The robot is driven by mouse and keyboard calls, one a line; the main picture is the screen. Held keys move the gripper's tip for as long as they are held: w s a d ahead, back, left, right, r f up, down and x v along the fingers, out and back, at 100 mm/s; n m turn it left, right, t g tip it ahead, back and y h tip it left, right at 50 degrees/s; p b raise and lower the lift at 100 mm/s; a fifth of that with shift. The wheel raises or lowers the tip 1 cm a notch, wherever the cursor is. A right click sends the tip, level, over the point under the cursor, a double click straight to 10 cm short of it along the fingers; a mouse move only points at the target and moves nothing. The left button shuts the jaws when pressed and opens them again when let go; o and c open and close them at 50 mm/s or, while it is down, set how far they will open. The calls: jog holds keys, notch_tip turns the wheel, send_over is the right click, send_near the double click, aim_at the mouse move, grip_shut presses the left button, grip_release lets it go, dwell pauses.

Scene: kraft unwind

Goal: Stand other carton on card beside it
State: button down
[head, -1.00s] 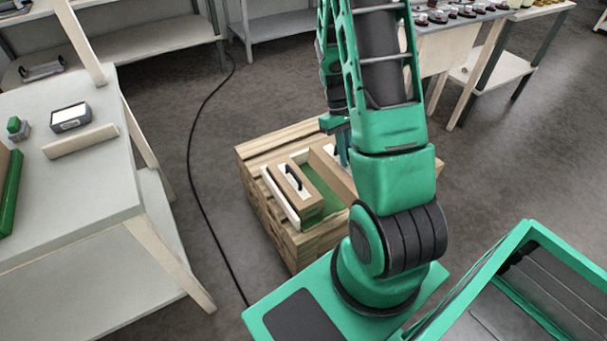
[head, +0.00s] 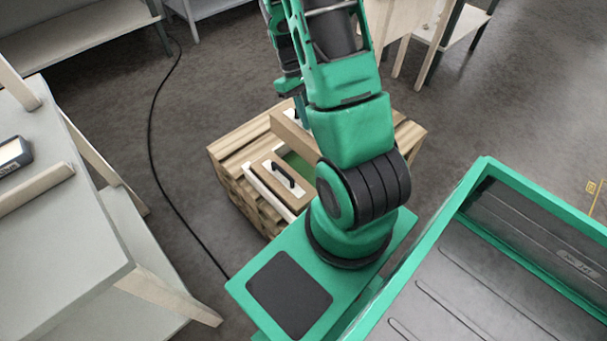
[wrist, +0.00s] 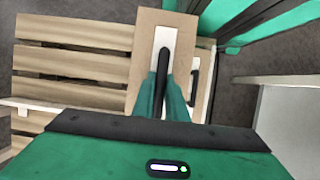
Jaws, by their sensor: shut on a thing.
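My gripper (head: 301,112) is shut on the black handle of a brown carton (head: 288,130). The wrist view shows this carton (wrist: 147,35) with a white label under the handle, between my fingers (wrist: 165,100). It appears held above the slatted wooden stack (head: 232,150). The other brown carton (head: 277,180), with a white label and black handle, stands on the stack nearer my base. A strip of green card (head: 300,165) shows beside it, partly hidden by my arm. In the wrist view the second carton is mostly hidden, with a black handle (wrist: 195,82) showing.
A pale table (head: 70,235) stands at the left. A black cable (head: 152,130) runs along the floor between it and the stack. Shelving (head: 80,45) is at the back left, and another table (head: 412,25) is at the back right. Open floor lies right of the stack.

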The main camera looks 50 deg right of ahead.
jog(key=shift+a+f, duration=0.1)
notch_tip(320, 180, down, 18)
dwell(0.9)
jog(key=c, duration=1.8)
grip_release()
jog(key=shift+o, duration=0.2)
